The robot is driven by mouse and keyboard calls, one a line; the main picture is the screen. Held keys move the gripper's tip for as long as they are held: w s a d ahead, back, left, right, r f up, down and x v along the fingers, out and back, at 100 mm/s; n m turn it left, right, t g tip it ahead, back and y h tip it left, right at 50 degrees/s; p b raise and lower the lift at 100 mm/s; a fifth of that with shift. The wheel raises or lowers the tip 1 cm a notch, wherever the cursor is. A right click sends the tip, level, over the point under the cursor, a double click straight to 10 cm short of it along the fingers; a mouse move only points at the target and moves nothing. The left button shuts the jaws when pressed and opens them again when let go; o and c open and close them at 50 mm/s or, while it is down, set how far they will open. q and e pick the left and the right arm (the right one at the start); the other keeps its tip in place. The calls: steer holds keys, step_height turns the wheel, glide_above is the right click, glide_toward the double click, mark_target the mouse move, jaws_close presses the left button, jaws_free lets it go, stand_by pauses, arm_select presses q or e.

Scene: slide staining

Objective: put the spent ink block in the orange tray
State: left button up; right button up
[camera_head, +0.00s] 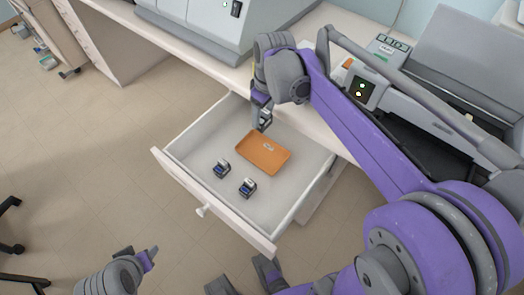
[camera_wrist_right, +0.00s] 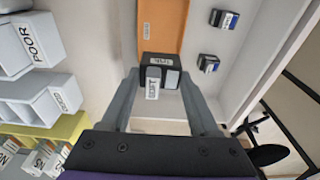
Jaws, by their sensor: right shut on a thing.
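The orange tray (camera_head: 259,158) lies in the open drawer (camera_head: 183,165), with a small white label on it. My right gripper (camera_head: 263,121) is over the drawer by the tray's back left edge. It is shut on a dark and grey ink block, the spent ink block (camera_wrist_right: 171,79), with a white label, seen between the fingers in the right wrist view. There the tray (camera_wrist_right: 172,25) shows just beyond the block. The gap between block and tray is hard to judge. My left gripper (camera_head: 150,256) shows partly at the lower left, away from the drawer; its jaws are unclear.
Two other dark blocks with blue and white faces, one left (camera_head: 222,168) and one right (camera_head: 247,188), stand in the drawer in front of the tray. The counter edge (camera_head: 205,61) runs behind the drawer. Bare drawer floor lies around the tray.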

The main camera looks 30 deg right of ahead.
step_height(320, 180, down, 12)
steer(key=shift+w+f+b, duration=0.1)
steer(key=shift+b, duration=0.8)
steer(key=shift+f+b, duration=0.3)
steer(key=shift+f, duration=1.6)
steer(key=shift+f, duration=0.15)
steer(key=o, duration=1.4)
steer(key=shift+c, duration=0.2)
